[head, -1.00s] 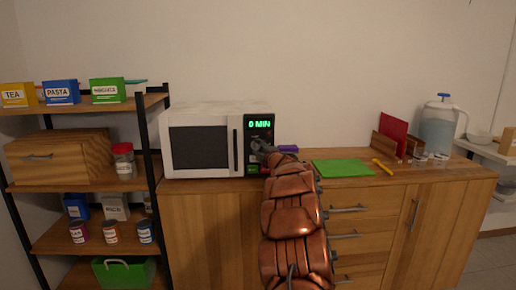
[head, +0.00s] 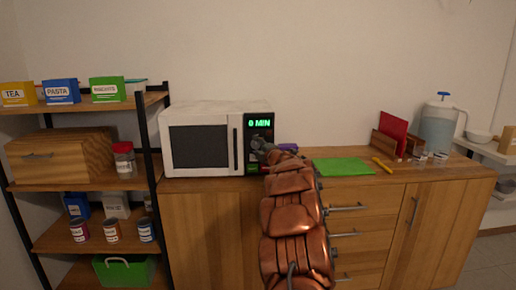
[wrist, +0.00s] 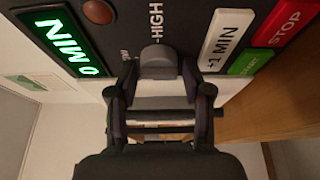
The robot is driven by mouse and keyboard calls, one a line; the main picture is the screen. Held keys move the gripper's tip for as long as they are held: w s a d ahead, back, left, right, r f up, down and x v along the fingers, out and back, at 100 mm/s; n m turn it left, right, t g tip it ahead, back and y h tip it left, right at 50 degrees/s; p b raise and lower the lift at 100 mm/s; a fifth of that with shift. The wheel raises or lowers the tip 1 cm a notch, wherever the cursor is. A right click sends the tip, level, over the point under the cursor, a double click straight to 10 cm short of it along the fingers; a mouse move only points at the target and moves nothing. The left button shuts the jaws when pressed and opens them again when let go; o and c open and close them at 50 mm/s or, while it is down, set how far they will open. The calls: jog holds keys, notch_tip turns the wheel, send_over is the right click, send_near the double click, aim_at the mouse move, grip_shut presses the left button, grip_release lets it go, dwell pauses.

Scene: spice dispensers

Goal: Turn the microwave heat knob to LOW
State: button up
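The white microwave (head: 202,108) stands on the wooden counter, its display reading 0 MIN. In the wrist view, its grey heat knob (wrist: 158,60) sits on the dark panel, with the HIGH label above it and a partly covered label ending in "OW" to its left. I cannot tell where the knob points. My gripper (wrist: 158,82) is open, its two fingertips on either side of the knob, close to it. I cannot tell whether they touch it. In the head view, my gripper (head: 262,150) is at the microwave's control panel and hides the knob.
Near the knob in the wrist view are a round brown button (wrist: 98,11), a white +1 MIN button (wrist: 224,40), a red STOP button (wrist: 285,22) and a green button (wrist: 250,63). A purple item (head: 288,147) and green board (head: 343,167) lie right of the microwave.

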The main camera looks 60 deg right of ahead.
jog(key=shift+o, duration=0.9)
jog(key=shift+s+a+r, duration=0.15)
jog(key=shift+s+a, duration=0.2)
jog(key=shift+s, duration=0.3)
jog(key=v, duration=1)
jog(key=shift+s+a, duration=0.15)
jog(key=shift+s, duration=0.1)
jog(key=shift+w, duration=0.1)
